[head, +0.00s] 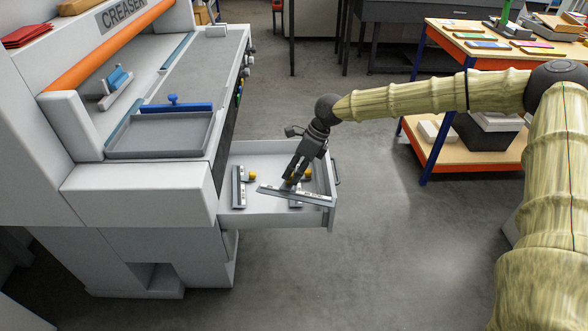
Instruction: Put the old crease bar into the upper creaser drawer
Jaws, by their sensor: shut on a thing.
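My gripper (292,182) is shut on a long flat grey bar (312,197) and holds it over the open drawer (255,208) of the creaser (150,185). The bar is the old crease bar, as far as I can tell; its label is too small to read. Its right end reaches close to the drawer's front wall; I cannot tell whether it touches anything. In the drawer, another bar (238,188) with a yellow knob (252,175) lies at the left. A further piece, also with yellow, is partly hidden behind my gripper.
A grey tray (160,150) and a blue bar (178,108) are on the creaser. A shelf cart (460,170) with papers and boxes stands at the right. The floor (390,260) in front of the drawer is clear.

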